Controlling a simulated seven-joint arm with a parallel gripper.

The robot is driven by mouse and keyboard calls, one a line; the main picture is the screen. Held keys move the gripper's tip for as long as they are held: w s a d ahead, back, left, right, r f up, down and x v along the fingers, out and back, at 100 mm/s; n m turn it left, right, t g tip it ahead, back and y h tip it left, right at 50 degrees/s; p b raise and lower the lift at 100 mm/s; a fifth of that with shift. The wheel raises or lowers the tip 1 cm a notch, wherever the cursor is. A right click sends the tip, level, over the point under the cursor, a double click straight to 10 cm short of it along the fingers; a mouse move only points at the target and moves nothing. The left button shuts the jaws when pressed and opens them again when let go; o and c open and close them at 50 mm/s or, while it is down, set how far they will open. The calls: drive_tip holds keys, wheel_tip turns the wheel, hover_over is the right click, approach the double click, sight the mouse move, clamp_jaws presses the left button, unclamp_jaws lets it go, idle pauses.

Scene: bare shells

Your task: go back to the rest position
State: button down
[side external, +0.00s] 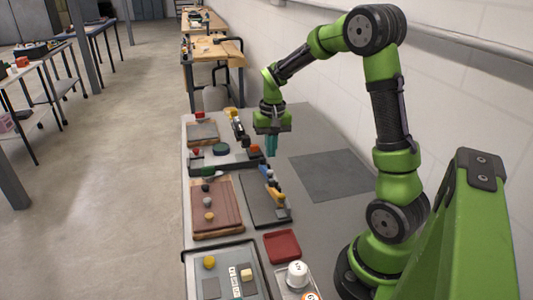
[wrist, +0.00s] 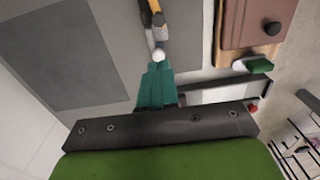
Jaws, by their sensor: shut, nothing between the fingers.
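My gripper (side external: 271,146) hangs above the far half of the workbench in the side external view, pointing down. Its teal fingers are shut together with nothing between them, and they also show in the wrist view (wrist: 157,72). In the wrist view a white round piece (wrist: 159,54) shows just beyond the fingertips; whether it touches them I cannot tell. The arm is raised and bent over the bench, with its hand clear of the table top.
The workbench (side external: 305,137) holds a brown board (side external: 230,217), a red tray (side external: 282,246), a white-capped container (side external: 297,274) and a grey tray (side external: 243,254) at the near end. A dark flat mat (side external: 332,175) lies bare at right. A white wall runs along the right.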

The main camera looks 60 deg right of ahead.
drive_tip(key=s+a+r+n+t, duration=0.1)
drive_tip(key=s+a+r+t, duration=0.1)
drive_tip(key=s+a+r, duration=0.2)
drive_tip(key=s+a+r+n+t+y, duration=0.1)
drive_tip(key=s+a+r, duration=0.3)
drive_tip(key=a, duration=0.5)
drive_tip(key=s+a+r+n+t, duration=0.3)
drive_tip(key=a+r+t, duration=0.1)
drive_tip(key=a, duration=0.3)
drive_tip(key=shift+s+y, duration=0.4)
